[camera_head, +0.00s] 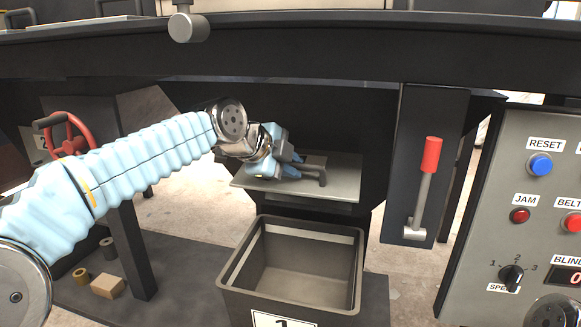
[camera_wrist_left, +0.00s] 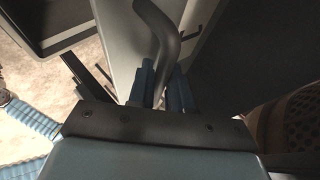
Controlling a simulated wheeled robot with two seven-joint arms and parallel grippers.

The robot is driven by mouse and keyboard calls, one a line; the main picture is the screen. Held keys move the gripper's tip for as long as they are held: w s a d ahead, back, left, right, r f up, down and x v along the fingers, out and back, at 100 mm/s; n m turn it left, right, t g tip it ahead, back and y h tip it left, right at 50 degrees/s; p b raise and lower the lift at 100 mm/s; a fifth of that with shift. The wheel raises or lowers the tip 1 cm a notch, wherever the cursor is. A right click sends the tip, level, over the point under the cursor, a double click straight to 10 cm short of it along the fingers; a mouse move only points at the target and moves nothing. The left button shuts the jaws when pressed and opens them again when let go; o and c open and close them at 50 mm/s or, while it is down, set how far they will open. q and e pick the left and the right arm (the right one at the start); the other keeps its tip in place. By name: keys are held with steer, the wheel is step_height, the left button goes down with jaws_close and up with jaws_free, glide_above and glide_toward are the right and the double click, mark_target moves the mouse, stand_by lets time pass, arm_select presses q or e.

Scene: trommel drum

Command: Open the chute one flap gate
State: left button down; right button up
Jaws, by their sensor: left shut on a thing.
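The chute one flap gate (camera_head: 340,180) is a light grey plate under the dark machine beam, above the bin marked 1. It juts out toward me, looking tilted; I cannot tell exactly how far it is swung. A dark bent handle (camera_head: 320,177) is on it. My left gripper (camera_head: 292,166) reaches in from the left over the plate, with its blue fingers shut on the handle. In the left wrist view the handle (camera_wrist_left: 160,30) runs between the two fingers (camera_wrist_left: 164,88), with the pale plate (camera_wrist_left: 115,35) beside it. My right gripper is out of view.
The open, empty-looking bin (camera_head: 295,275) stands below the flap. A red-gripped lever (camera_head: 431,155) is on a dark panel to the right, beside a control panel (camera_head: 490,225) with buttons. A red handwheel (camera_head: 72,135) is at left. A small block (camera_head: 107,286) lies low left.

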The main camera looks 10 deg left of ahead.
arm_select(q)
steer(key=c, duration=1.1)
jaws_free()
steer(key=shift+w+f, duration=0.1)
steer(key=shift+w, duration=0.05)
steer(key=v, duration=1.4)
steer(key=shift+d+f, duration=0.1)
